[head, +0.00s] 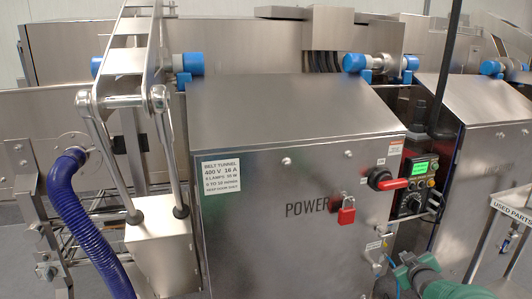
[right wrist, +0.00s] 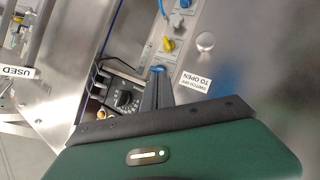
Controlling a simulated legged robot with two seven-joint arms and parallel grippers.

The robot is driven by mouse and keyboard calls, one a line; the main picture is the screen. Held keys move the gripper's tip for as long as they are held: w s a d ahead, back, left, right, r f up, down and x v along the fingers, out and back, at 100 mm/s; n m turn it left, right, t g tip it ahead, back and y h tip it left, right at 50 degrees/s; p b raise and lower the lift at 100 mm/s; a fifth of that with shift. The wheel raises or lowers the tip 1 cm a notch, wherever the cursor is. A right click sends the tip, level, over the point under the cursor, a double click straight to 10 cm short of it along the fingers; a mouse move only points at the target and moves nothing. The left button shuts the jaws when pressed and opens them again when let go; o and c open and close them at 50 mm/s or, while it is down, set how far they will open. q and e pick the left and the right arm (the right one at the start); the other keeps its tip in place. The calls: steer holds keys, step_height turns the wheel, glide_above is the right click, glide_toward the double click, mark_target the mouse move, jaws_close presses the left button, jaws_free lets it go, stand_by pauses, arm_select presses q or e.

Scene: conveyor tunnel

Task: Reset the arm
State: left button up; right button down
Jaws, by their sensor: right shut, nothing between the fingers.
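My right gripper (head: 403,268) is low at the right in the head view, in front of the lower right of the steel POWER cabinet (head: 275,240). Its green arm comes in from the bottom edge. In the right wrist view its fingers (right wrist: 158,78) are together with nothing between them. They point toward a strip with a yellow fitting (right wrist: 168,45); I cannot tell whether they touch anything. My left gripper is not in view.
The cabinet bears a red switch handle (head: 388,183) and red padlock (head: 346,211). A control box with a green screen (head: 420,168) stands right of it. A used-parts tray (head: 513,212) is far right. A blue hose (head: 85,225) and metal linkage (head: 165,135) are left.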

steer(key=s+a+f+m+g+y, duration=0.1)
steer(key=s+a+f+g, duration=0.25)
steer(key=s+a, duration=0.6)
steer(key=s+a+f+m+g+y, duration=0.1)
steer(key=s+a+f+m+g, duration=0.3)
steer(key=s, duration=0.9)
steer(key=s+a+f+n+g+y, duration=0.15)
steer(key=s+a+f, duration=0.35)
steer(key=s+a, duration=0.5)
step_height(320, 180, up, 35)
steer(key=s+g+p, duration=0.1)
steer(key=s+p, duration=0.1)
steer(key=p, duration=3.3)
steer(key=shift+s+d+m, duration=0.2)
steer(key=shift+s+m, duration=0.15)
steer(key=shift+s, duration=0.05)
